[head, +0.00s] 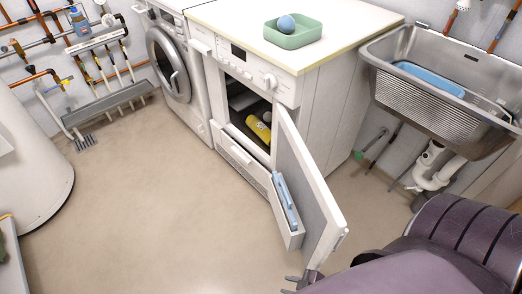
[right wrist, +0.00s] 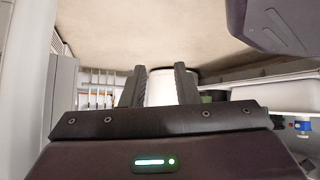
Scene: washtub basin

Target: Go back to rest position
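My right gripper (head: 290,285) shows at the bottom edge of the head view, mostly hidden behind my purple forearm. Its dark fingertips are just below the lower end of an open white appliance door (head: 308,190). I cannot tell whether they touch it. In the right wrist view the two fingers of my right gripper (right wrist: 160,75) stand apart with nothing held between them. A white rounded body shows in the background beyond them. My left gripper is in neither view.
The open appliance (head: 245,75) holds a yellow item (head: 258,128). A metal sink (head: 440,75) is at right, a washing machine (head: 172,60) at left. The floor (head: 150,200) left of the door is clear.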

